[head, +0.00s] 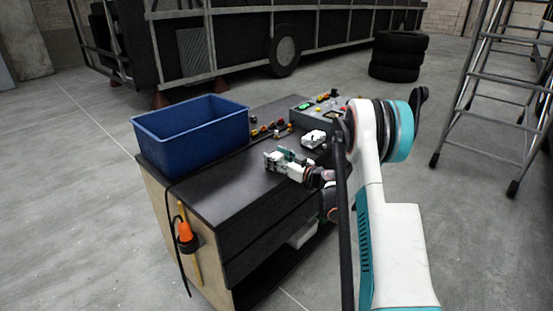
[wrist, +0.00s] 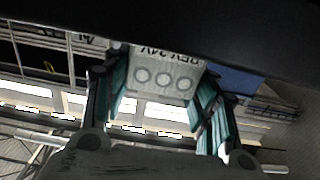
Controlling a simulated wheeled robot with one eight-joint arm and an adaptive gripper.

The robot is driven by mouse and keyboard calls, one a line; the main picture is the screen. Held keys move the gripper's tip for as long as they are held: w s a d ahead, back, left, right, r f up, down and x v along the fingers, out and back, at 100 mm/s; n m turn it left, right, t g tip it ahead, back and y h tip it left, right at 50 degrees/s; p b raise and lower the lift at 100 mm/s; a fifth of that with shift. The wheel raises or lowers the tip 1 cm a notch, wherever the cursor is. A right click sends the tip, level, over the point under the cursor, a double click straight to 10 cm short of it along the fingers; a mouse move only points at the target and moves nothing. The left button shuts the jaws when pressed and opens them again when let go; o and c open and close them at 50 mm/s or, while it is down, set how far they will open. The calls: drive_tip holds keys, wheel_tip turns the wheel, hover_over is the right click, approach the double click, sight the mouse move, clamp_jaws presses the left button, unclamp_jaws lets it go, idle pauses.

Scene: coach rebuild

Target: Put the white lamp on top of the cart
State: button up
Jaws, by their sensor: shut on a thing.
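My gripper (head: 281,157) is over the dark top of the cart (head: 215,195), right of the blue bin. In the head view the fingers mostly hide the lamp. I cannot tell whether it touches the cart top or hangs just above it.
A blue bin (head: 190,131) stands on the cart's far left corner. Another small white item (head: 313,139), small coloured parts (head: 268,128) and a grey box with a green button (head: 318,108) are at the back. An orange tool (head: 185,231) hangs on the side. The front left top is clear.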

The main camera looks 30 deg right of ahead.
drive_tip(key=shift+f, duration=0.15)
drive_tip(key=o, duration=1.1)
drive_tip(key=shift+o, duration=0.2)
drive_tip(key=shift+s+d+r, duration=0.15)
drive_tip(key=shift+s+r, duration=0.05)
drive_tip(key=shift+s, duration=0.1)
drive_tip(key=p+v, duration=0.3)
drive_tip(key=v, duration=0.8)
drive_tip(key=shift+s+p, duration=0.2)
drive_tip(key=shift+p, duration=0.2)
